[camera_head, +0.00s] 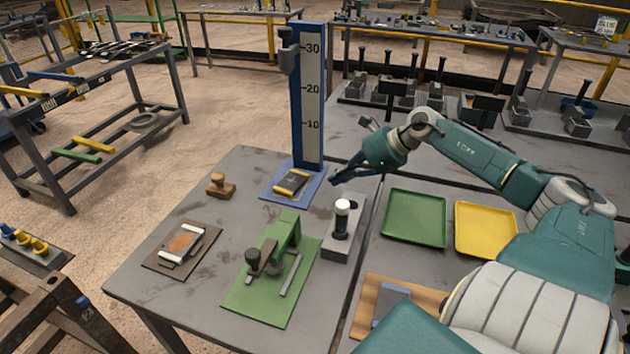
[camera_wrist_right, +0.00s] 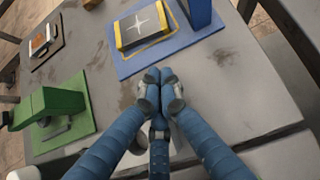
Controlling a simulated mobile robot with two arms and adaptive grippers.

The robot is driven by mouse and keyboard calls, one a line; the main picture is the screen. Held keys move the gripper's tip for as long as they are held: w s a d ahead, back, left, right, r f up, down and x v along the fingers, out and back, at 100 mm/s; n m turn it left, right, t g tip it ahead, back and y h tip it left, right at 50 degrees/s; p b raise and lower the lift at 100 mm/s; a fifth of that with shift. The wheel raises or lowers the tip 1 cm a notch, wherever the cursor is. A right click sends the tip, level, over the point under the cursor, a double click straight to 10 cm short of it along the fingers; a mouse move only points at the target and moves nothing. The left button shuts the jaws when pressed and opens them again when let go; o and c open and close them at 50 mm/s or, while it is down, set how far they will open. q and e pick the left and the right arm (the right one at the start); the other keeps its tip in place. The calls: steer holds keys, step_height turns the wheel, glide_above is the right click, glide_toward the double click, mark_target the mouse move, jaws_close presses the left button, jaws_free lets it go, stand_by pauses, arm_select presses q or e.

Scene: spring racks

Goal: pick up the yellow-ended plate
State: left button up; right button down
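My left gripper is not in view.
The blue scale post (camera_head: 308,105) rises behind the plate. A green fixture (camera_head: 280,245), a wooden stamp (camera_head: 221,186), a brown pad (camera_head: 165,262) and a grey block with a white-and-black cylinder (camera_head: 342,220) stand nearby. Green (camera_head: 414,219) and yellow (camera_head: 486,232) trays lie to the right.

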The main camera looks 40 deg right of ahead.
mark_target(292, 183)
steer(key=w, duration=0.1)
steer(key=w+a+f, duration=0.1)
steer(key=w, duration=0.1)
steer(key=w+a+f, duration=0.1)
steer(key=shift+w+a+f+p, duration=0.1)
steer(key=shift+w+p, duration=0.05)
steer(key=shift+p, duration=0.15)
steer(key=shift+w+a+f, duration=0.15)
steer(key=shift+w+a, duration=0.3)
steer(key=shift+w, duration=0.3)
